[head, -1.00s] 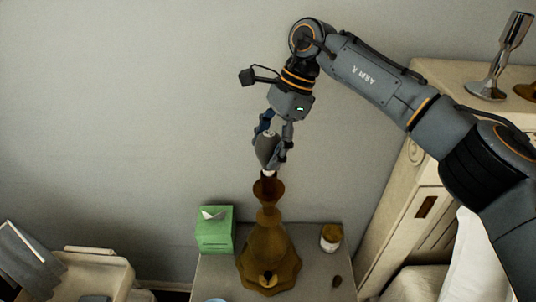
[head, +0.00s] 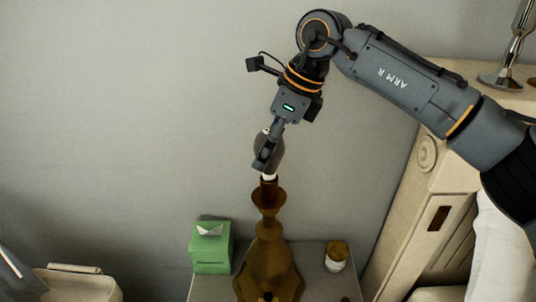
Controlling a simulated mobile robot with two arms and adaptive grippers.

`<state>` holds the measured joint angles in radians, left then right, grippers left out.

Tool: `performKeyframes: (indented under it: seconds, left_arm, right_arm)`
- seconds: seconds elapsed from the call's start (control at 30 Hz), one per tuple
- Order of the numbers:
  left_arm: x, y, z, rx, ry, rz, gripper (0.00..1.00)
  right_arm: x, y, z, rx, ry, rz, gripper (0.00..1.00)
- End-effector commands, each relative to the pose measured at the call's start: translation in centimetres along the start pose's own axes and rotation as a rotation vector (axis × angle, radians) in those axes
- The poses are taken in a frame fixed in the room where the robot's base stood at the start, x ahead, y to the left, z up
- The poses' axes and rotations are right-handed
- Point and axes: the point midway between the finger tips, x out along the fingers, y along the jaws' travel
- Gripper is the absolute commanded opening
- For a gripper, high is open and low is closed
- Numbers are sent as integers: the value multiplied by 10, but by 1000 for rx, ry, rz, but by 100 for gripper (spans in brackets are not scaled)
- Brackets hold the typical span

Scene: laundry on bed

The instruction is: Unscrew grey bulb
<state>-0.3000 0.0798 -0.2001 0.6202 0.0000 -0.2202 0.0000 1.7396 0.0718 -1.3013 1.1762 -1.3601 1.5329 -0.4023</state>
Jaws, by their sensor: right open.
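The grey bulb (head: 275,150) stands upright in the top of the brown lamp base (head: 268,262), with its pale neck just above the socket. My right gripper (head: 266,160) comes down from above and is around the bulb, with its jaws open. One finger covers part of the bulb in front, and the far finger is mostly hidden. My left gripper is not in view.
The lamp stands on a grey nightstand (head: 313,270). A green tissue box (head: 211,250) is left of the lamp and a small jar (head: 336,258) is to its right. A beige cabinet (head: 412,220) with a metal candlestick (head: 508,60) stands at the right. Bare wall is behind.

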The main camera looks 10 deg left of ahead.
Motion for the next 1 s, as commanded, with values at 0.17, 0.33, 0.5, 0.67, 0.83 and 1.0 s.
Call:
performKeyframes:
  seconds: [0.17,0.33,0.5,0.67,0.83,1.0]
  left_arm:
    - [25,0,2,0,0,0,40]
    - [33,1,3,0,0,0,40]
    - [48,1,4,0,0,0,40]
    - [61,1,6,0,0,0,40]
    - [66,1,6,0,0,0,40]
    - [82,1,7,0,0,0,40]
  right_arm:
    - [5,0,-2,146,1,-66,68]
    - [2,0,-1,249,1,-105,68]
    - [5,0,-2,352,0,-150,68]
    - [3,-1,-1,492,0,-208,68]
    - [2,-1,-1,566,1,-237,68]
    - [3,-1,-1,725,0,-306,68]
